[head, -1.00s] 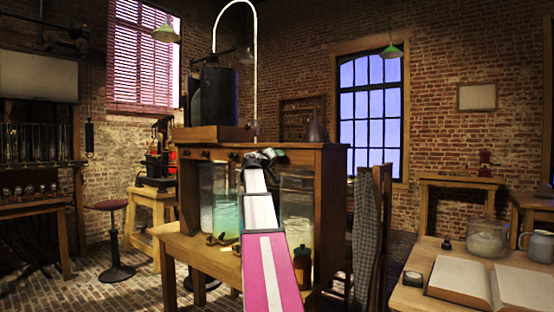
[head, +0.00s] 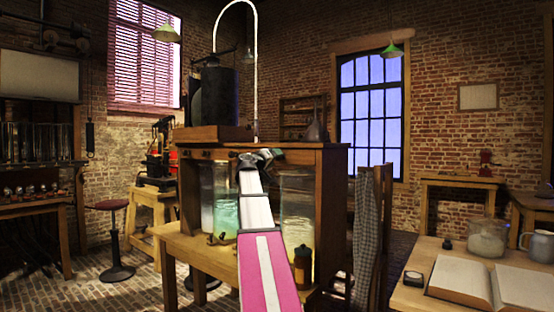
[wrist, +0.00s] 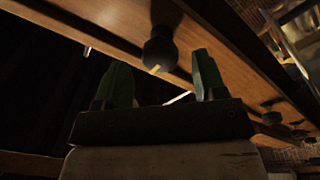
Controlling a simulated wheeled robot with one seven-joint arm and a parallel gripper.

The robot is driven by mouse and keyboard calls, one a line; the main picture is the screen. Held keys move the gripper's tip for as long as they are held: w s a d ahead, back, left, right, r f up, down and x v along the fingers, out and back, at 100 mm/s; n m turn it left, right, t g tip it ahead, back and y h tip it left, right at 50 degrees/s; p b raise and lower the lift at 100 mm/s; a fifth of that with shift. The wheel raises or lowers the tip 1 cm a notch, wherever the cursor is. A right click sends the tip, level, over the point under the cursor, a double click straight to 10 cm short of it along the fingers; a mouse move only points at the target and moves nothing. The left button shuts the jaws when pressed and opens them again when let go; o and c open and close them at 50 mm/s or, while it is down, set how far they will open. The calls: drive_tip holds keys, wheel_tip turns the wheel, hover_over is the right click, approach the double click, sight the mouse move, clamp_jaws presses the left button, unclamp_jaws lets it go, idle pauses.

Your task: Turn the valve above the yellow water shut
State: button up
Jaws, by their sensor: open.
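The jar of yellow water (head: 298,225) stands on the right inside the wooden cabinet (head: 333,200), partly hidden by my arm. In the wrist view, a dark round valve knob (wrist: 160,50) with a small yellow mark sticks out from the cabinet's wooden rail. It appears to be the valve at the yellow water's end of the row; in the head view my gripper hides it. My gripper (head: 260,156) is at the rail above the jars. In the wrist view, its two fingers (wrist: 162,82) are apart, with the knob beyond and between them; I see no contact.
More dark knobs (wrist: 272,116) run along the rail. A jar of green water (head: 224,208) stands left of my arm. A brown bottle (head: 302,267) stands in front of the yellow jar. A chair with a checked cloth (head: 365,225) is close on the right.

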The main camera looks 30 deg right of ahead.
drive_tip(key=v, duration=0.7)
drive_tip(key=shift+s+a, duration=0.2)
drive_tip(key=shift+a, duration=0.1)
drive_tip(key=shift+f, duration=0.1)
